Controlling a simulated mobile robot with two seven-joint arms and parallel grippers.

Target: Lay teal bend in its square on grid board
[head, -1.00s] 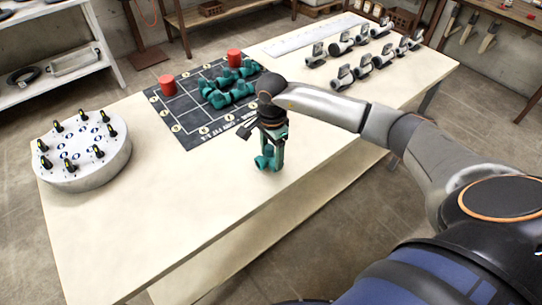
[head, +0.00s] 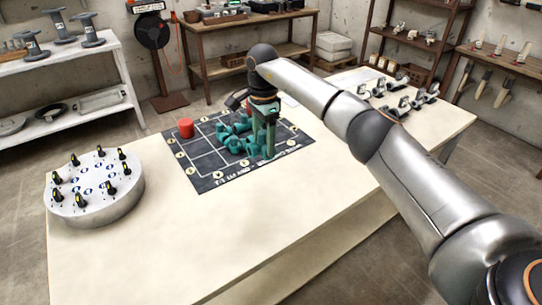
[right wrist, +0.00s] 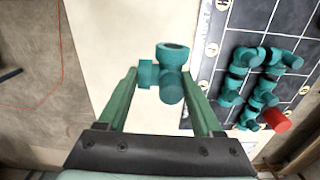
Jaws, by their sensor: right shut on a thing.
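My left gripper is not in view.
A red cylinder (head: 186,127) stands on the board's far-left side. A round white fixture (head: 96,190) with black-and-yellow knobs stands at the table's left. Several grey fittings (head: 397,108) stand at the back right. The table's front (head: 190,235) is clear.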

